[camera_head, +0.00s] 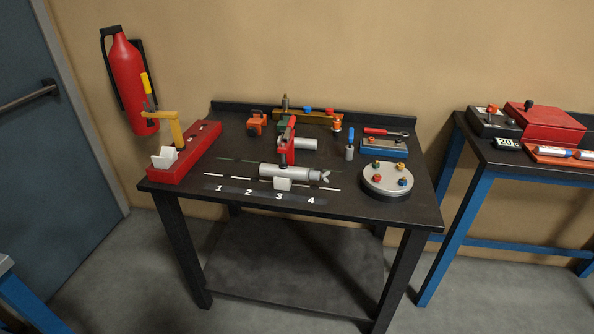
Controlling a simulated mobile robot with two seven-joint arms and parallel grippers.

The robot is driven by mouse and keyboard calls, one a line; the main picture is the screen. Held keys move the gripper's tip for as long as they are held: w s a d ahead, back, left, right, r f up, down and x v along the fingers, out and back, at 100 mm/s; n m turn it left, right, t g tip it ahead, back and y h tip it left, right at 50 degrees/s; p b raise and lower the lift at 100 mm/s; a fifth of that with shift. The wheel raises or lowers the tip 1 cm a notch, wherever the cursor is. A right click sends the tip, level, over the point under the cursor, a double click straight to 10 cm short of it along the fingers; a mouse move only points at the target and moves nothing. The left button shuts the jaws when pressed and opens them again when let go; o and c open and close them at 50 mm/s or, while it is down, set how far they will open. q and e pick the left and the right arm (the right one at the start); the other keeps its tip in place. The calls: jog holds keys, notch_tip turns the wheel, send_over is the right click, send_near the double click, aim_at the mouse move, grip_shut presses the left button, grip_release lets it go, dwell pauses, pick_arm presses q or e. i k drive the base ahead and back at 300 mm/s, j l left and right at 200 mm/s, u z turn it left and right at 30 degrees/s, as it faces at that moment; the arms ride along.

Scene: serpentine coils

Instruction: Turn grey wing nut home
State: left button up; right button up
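A grey wing nut (326,176) sits at the right end of a silvery horizontal cylinder (285,171) on the dark workbench. I cannot tell how far it is turned on. The cylinder lies above the printed numbers 3 and 4, with a small white block (283,184) at its front. A red upright clamp-like part (289,146) stands just behind the cylinder. Neither of my grippers shows in the head view.
A red rack (185,152) with a yellow arm stands on the bench's left. A round grey plate (387,181) with several coloured knobs lies right of the wing nut. A blue block (384,148) is behind it. A second bench (548,160) stands right. The bench's front strip is clear.

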aim_at(323, 177)
jog(key=i+l+u, duration=0.1)
jog(key=l+u, duration=0.6)
jog(key=u, duration=0.15)
jog(key=k+l+u, duration=0.1)
jog(key=l+u, duration=0.3)
jog(key=l, duration=0.5)
jog(key=k+l+u, duration=0.1)
jog(key=l, duration=0.35)
jog(key=l+u, duration=0.1)
jog(key=l, duration=0.4)
jog(key=k+l, duration=0.1)
jog(key=l, duration=0.25)
jog(key=k+l, duration=0.1)
jog(key=l, duration=0.3)
jog(key=k+l, duration=0.1)
jog(key=l, duration=0.25)
jog(key=k+l, duration=0.1)
jog(key=l, duration=0.25)
jog(key=k+l, duration=0.1)
jog(key=l, duration=0.25)
